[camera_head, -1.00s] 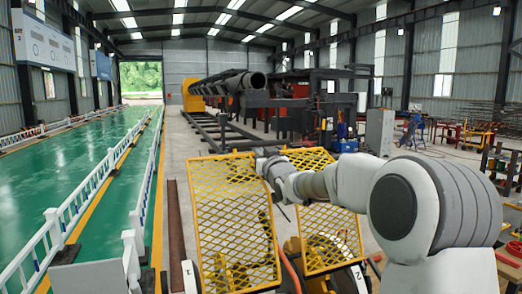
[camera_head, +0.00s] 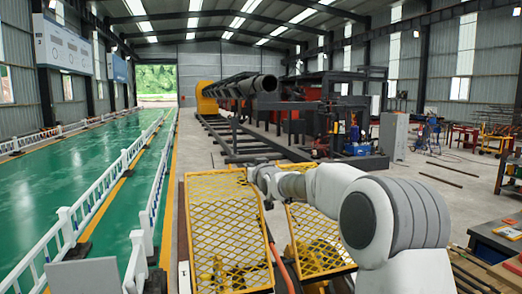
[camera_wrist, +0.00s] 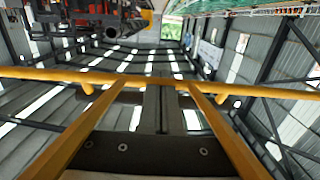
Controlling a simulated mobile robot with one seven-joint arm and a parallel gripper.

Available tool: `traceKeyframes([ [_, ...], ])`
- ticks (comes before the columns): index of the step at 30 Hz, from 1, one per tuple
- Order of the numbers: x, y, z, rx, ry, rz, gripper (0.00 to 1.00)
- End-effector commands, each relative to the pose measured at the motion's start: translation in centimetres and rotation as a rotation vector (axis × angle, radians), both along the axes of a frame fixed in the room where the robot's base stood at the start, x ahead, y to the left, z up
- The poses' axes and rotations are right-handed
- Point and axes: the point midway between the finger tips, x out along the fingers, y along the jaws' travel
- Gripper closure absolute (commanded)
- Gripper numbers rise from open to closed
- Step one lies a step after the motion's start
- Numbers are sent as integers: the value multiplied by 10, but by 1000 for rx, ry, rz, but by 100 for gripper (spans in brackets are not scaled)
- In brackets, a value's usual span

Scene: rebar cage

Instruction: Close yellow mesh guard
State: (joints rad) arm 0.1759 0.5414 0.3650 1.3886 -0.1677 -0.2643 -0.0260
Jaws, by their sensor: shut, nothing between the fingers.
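Two yellow mesh guard panels stand tilted at the bottom of the head view: a left panel (camera_head: 226,222) and a right panel (camera_head: 318,240), with a gap between them. My gripper (camera_head: 257,184) is at the top right corner of the left panel, its fingertips hard to make out there. In the wrist view the dark fingers of my gripper (camera_wrist: 159,92) are shut together with nothing between them. A yellow bar (camera_wrist: 60,74) runs across that view by the fingertips, with two slanting yellow bars below it. I cannot tell whether the fingers touch the bar.
Yellow machine parts (camera_head: 225,272) show behind the mesh. A white railing (camera_head: 85,215) and a green floor lie to the left. A long black pipe (camera_head: 250,85) on a dark frame stands farther back. A table (camera_head: 500,240) stands at the right.

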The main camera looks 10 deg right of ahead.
Motion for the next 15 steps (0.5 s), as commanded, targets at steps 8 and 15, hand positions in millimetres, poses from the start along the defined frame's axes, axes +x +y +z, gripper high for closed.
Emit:
traceKeyframes([
  [8,16,5,-30,-20,102,1,100],
  [15,28,8,-60,-39,199,1,100],
])
